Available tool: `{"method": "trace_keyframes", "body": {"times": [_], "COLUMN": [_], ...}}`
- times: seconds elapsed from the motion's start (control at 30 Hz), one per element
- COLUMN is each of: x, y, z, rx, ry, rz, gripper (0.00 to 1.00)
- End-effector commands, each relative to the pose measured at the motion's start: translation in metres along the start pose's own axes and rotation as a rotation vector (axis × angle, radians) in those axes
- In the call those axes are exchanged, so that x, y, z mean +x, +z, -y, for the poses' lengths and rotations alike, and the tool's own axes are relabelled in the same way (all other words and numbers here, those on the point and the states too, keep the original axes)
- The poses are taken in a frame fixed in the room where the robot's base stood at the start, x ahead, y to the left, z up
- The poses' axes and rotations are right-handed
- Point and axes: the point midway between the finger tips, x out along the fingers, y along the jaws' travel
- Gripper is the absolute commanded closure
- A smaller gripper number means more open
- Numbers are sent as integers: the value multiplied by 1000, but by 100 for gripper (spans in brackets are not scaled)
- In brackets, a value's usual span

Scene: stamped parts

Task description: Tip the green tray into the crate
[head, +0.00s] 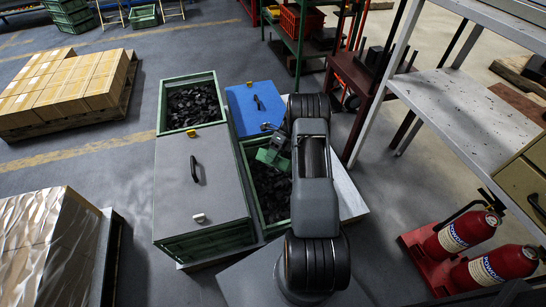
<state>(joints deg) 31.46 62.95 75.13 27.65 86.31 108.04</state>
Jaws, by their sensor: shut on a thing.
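My gripper (281,141) is shut on the small green tray (268,156), above the far part of an open green crate (251,192) filled with dark parts. The tray looks tilted, but its contents cannot be made out. My arm hides the right side of the crate and part of the gripper. A second open green crate (163,112) with dark parts stands farther back to the left.
A grey-lidded container (205,165) with a black handle stands left of the crate, and a blue-lidded one (243,105) behind it. A grey shelf (465,115) and red fire extinguishers (468,232) stand at the right.

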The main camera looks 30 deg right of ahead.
Motion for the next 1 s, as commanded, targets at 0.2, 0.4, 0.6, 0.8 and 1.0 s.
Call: {"method": "trace_keyframes", "body": {"times": [0.2, 0.4, 0.6, 0.8, 1.0], "x": [0, 15, 46, 76, 96], "y": [0, -2, -5, -9, -11], "z": [0, -3, 0, 3, 6], "rx": [0, -9, -28, -45, -58], "ry": [-1, -76, -217, -354, -455], "rz": [0, -2, -3, -4, -2], "gripper": [93, 93, 93, 93, 93]}}
